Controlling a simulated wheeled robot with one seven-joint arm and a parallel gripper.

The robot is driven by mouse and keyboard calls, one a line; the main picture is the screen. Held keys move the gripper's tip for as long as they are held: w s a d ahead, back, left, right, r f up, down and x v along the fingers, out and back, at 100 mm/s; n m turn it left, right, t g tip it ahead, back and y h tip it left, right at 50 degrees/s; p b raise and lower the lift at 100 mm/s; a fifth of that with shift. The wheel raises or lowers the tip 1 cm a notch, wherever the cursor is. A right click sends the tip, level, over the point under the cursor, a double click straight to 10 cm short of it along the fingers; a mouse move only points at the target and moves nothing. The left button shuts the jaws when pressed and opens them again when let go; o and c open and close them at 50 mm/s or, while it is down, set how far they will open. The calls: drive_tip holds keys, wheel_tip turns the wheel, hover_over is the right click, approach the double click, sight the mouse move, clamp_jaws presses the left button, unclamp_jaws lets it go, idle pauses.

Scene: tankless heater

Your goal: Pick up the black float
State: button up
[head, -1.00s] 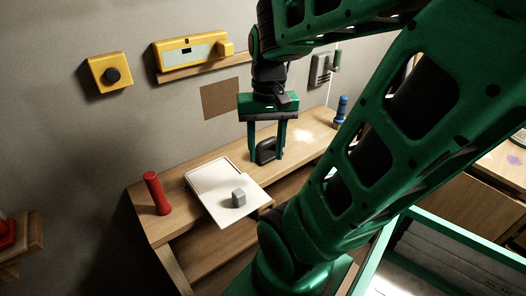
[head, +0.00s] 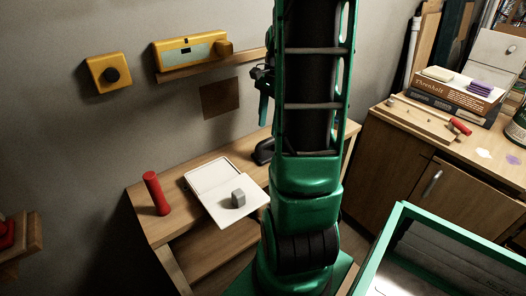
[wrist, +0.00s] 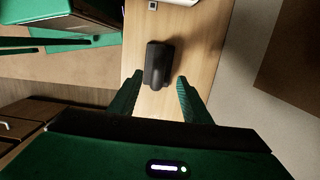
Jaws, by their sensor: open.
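The black float (head: 263,151) rests on the wooden bench, partly hidden behind my arm in the head view. In the wrist view the float (wrist: 157,62) lies on the bench top, ahead of the fingertips and roughly centred between them. My gripper (wrist: 159,76) is open, with its two green fingers apart and nothing between them. In the head view my arm hides most of the gripper; a green part shows at the arm's left, above the float.
A white tray (head: 212,172) with a grey block (head: 238,198) lies left of the float. A yellow device (head: 190,51) sits on a wall shelf behind. A cabinet (head: 405,160) stands to the right.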

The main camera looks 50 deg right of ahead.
sight(267, 139)
drive_tip(key=shift+w+a+f, duration=0.1)
drive_tip(key=shift+a+f, duration=0.15)
drive_tip(key=shift+f, duration=1.45)
drive_tip(key=shift+a+f, duration=0.2)
drive_tip(key=shift+f, duration=1.5)
clamp_jaws()
